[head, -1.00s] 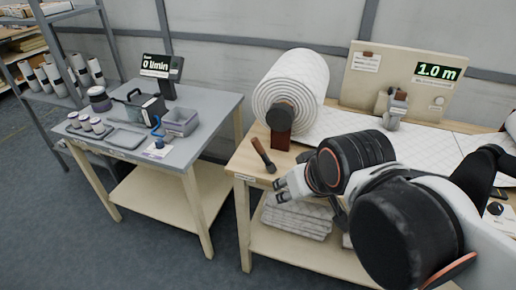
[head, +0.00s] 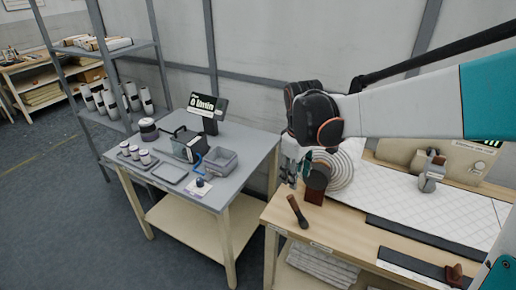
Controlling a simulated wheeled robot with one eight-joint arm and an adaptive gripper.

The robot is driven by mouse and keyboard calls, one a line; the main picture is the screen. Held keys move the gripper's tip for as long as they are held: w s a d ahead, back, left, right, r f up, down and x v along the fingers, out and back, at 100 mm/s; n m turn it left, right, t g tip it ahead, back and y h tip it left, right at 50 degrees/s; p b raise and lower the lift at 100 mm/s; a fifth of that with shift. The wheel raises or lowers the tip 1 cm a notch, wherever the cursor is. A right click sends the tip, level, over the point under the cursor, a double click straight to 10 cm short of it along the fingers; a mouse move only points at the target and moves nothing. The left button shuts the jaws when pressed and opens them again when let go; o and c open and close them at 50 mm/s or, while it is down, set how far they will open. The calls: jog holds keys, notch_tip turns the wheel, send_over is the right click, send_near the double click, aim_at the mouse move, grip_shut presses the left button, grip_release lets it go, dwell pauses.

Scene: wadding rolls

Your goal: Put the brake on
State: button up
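A lever with a brown handle (head: 297,209) stands tilted at the left end of the wooden bench, in front of the wadding roll. I take it for the brake, though no label is readable. The white quilted wadding roll (head: 347,165) is partly hidden behind my arm; a dark round hub and a red-brown block (head: 316,185) show at its near end. My gripper (head: 293,172) points down, above the lever in the picture and in front of the roll. It appears apart from the lever and holds nothing that I can see. Its finger gap is too small to read.
The wooden bench (head: 340,228) carries a flat wadding sheet (head: 420,200), a grey clamp-like device (head: 431,172) and dark strips (head: 425,240). On the left, a grey table (head: 215,195) holds jars, a tray, a bin and a display. Floor is clear at front left.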

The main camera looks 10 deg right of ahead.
aim_at(291, 197)
jog(key=shift+n+g, duration=0.3)
jog(key=shift+n, duration=0.2)
jog(key=w+f+b, duration=0.1)
jog(key=f, duration=0.4)
jog(key=w+f+b, duration=0.1)
jog(key=f, duration=0.3)
jog(key=w+f+b, duration=0.1)
jog(key=w+f, duration=0.1)
jog(key=f, duration=0.3)
jog(key=shift+d+f, duration=0.3)
grip_shut()
